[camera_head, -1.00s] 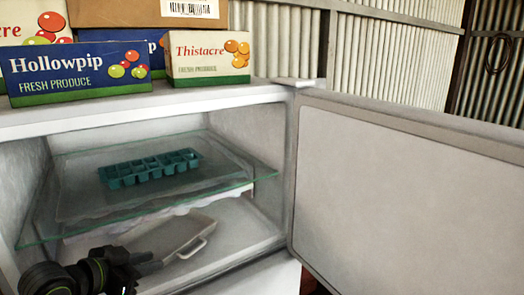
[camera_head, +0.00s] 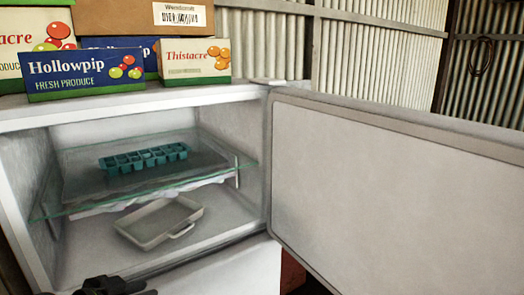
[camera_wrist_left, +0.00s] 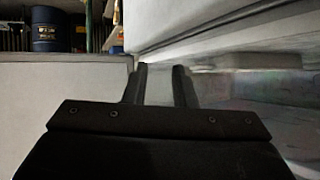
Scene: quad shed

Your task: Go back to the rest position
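My left gripper (camera_head: 118,290) shows only in part at the bottom edge of the head view, in front of and below the open freezer compartment (camera_head: 255,232). In the left wrist view its two fingers (camera_wrist_left: 160,84) stand apart with nothing between them. A teal ice cube tray (camera_head: 143,158) lies on the glass shelf (camera_head: 215,172) inside the compartment. A pale shallow tray with a handle (camera_head: 160,222) lies on the compartment floor below the shelf. My right gripper is in neither view.
The freezer door (camera_head: 390,185) stands wide open to the right. Produce boxes, among them a Hollowpip box (camera_head: 88,76) and a Thistacre box (camera_head: 194,62), stand on top of the fridge. A blue barrel (camera_wrist_left: 50,28) shows far off in the wrist view.

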